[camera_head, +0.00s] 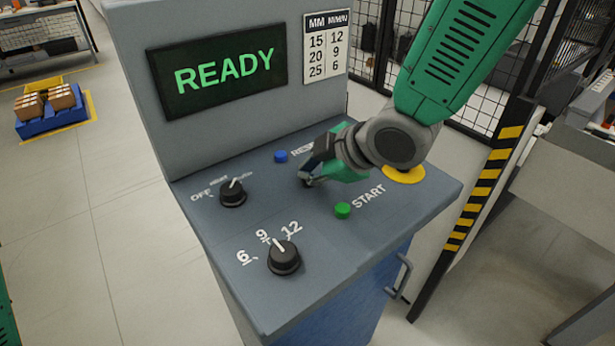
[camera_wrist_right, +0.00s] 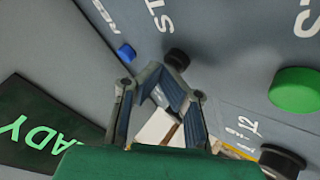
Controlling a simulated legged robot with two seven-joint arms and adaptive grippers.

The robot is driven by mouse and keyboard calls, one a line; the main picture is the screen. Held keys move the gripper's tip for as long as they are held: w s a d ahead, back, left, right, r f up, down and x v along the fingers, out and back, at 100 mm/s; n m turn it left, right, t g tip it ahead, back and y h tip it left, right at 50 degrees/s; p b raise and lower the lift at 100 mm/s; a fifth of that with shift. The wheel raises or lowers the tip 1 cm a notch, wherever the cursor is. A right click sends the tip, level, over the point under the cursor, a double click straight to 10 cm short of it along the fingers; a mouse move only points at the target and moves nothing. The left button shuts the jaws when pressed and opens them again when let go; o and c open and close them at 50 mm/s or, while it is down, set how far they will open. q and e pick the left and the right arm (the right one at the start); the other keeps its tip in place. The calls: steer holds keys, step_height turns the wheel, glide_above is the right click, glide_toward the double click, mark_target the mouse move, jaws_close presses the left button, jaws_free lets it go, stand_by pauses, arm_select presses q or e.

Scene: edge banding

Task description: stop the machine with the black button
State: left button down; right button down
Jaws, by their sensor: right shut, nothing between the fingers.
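The black button (camera_wrist_right: 177,58) shows in the right wrist view beside a label beginning "ST", just beyond my fingertips. Whether they touch it I cannot tell. In the head view my right gripper covers the spot, and I cannot make the button out there. My right gripper (camera_head: 308,178) is shut and empty, its tips low over the sloping panel between the blue and green buttons. It also shows in the right wrist view (camera_wrist_right: 166,82). The machine's screen (camera_head: 220,68) reads READY in green. My left gripper is not in view.
The panel (camera_head: 325,250) also carries a blue button (camera_head: 281,156), a green START button (camera_head: 343,210) and two black knobs (camera_head: 232,194), (camera_head: 284,258). A yellow disc (camera_head: 405,176) lies partly behind my right arm. A mesh fence stands behind.

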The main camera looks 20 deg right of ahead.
stand_by(0.3)
steer(key=shift+r+p, duration=0.85)
steer(key=shift+p, duration=0.05)
steer(key=shift+r, duration=0.1)
step_height(320, 180, up, 5)
steer(key=p, duration=0.4)
steer(key=shift+p, duration=0.4)
